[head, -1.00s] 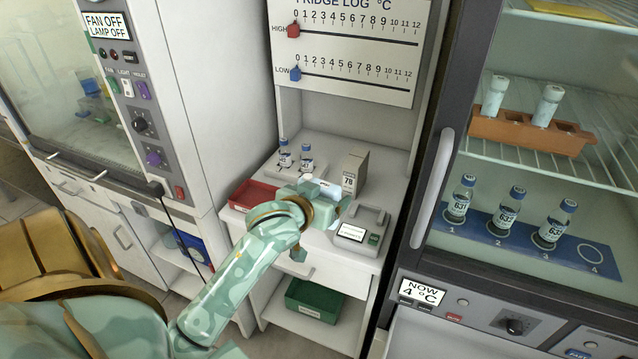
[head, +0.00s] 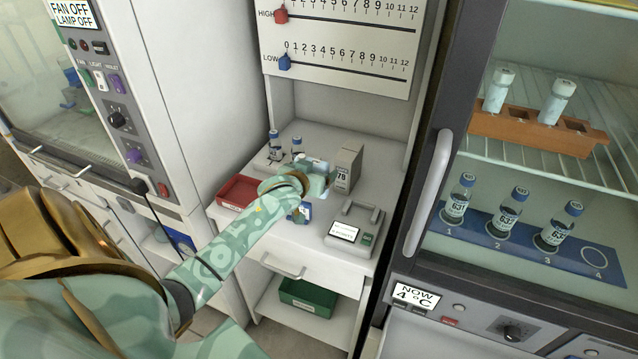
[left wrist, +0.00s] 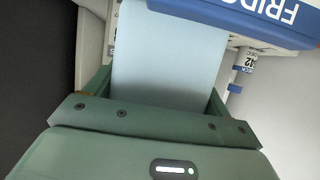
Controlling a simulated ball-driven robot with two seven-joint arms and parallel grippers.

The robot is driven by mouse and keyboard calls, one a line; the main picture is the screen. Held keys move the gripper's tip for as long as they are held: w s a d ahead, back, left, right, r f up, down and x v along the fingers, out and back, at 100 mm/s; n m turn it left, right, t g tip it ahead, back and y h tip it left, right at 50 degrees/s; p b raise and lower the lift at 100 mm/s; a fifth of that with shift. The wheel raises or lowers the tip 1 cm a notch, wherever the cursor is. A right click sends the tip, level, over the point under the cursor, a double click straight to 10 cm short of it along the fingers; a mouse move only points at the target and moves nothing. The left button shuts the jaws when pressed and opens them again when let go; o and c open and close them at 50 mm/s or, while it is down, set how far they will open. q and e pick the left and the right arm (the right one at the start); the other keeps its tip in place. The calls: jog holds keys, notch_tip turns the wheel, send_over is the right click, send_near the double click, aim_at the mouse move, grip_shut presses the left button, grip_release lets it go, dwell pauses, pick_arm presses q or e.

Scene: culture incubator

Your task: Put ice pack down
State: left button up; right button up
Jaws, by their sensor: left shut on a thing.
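The ice pack, a pale blue slab (left wrist: 165,55), is between the fingers of my left gripper (left wrist: 160,100) in the left wrist view. In the head view my left arm reaches over the white counter (head: 240,215), and the left gripper (head: 318,180) is near its back, between the vials and a grey box. Pale blue of the ice pack (head: 314,163) shows there. The gripper is shut on the pack; I cannot tell whether the pack touches the counter. My right gripper is not in view.
Small vials (head: 275,146) stand behind the gripper, a grey box (head: 347,168) to its right, a red tray (head: 239,192) to its left. A scale-like device (head: 355,230) is at front right. The fridge (head: 440,195) holds several vials. A green bin (head: 307,298) sits below.

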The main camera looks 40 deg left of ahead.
pick_arm(q)
jog(key=f+b, duration=0.1)
jog(key=f, duration=0.1)
jog(key=w+f+b, duration=0.1)
jog(key=f, duration=0.1)
jog(key=shift+w+f, duration=0.2)
jog(key=shift+f, duration=0.2)
jog(key=shift+r, duration=0.1)
jog(key=o, duration=1.1)
jog(key=shift+c, duration=0.2)
jog(key=shift+o, duration=0.2)
